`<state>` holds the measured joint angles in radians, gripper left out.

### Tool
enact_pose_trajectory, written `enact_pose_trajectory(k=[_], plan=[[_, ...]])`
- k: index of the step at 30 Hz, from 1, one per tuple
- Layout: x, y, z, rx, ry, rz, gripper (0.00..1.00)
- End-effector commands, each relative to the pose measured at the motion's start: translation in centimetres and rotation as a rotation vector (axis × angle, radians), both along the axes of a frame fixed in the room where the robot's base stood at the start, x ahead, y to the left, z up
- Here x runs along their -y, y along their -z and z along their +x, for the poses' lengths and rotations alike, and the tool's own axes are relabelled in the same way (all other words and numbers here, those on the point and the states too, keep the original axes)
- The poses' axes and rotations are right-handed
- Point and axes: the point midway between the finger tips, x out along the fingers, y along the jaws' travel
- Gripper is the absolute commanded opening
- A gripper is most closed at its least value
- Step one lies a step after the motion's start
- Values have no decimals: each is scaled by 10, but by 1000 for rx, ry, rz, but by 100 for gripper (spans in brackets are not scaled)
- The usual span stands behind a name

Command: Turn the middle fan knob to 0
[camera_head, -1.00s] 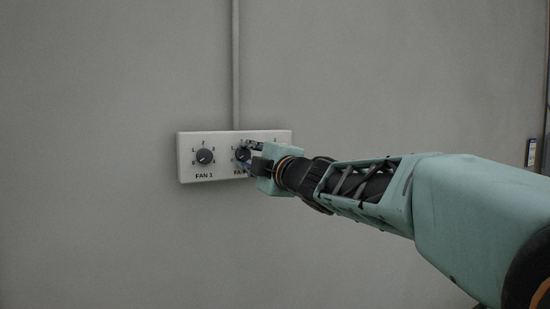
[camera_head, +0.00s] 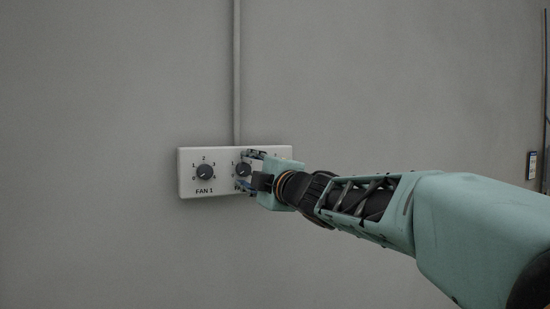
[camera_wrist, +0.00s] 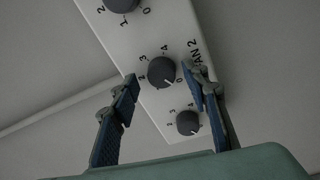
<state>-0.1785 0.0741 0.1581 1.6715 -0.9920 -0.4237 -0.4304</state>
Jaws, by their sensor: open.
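The white fan panel (camera_head: 222,193) is fixed to the grey wall; its bare face also shows in the wrist view (camera_wrist: 176,27). The middle knob (camera_head: 243,170), dark and round, is labelled FAN 2 in the wrist view (camera_wrist: 161,70). A light mark shows low on its face there, but the number it points to is unclear. My gripper (camera_head: 243,172) is at this knob. In the wrist view my gripper (camera_wrist: 162,77) is open, with one finger on each side of the knob and gaps between. In the head view my gripper hides the panel's right part.
The FAN 1 knob (camera_head: 205,172) is left of the middle one. Another knob (camera_wrist: 188,122) sits low in the wrist view, close to the right finger. A conduit (camera_head: 237,70) runs up from the panel. The wall left of the panel is clear.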

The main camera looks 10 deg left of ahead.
Motion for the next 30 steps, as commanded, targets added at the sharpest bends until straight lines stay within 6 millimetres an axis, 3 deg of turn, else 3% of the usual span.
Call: enact_pose_trajectory(k=[11,21,22,23,24,25,30], plan=[[0,-49,-1,11,-1,3,44],[0,-88,-3,11,-4,6,74],[1,-91,-3,12,-1,6,74],[1,-93,-3,12,0,6,67],[2,-96,-2,12,1,5,51],[2,-97,-2,11,2,4,42],[1,-99,0,5,2,2,42]])
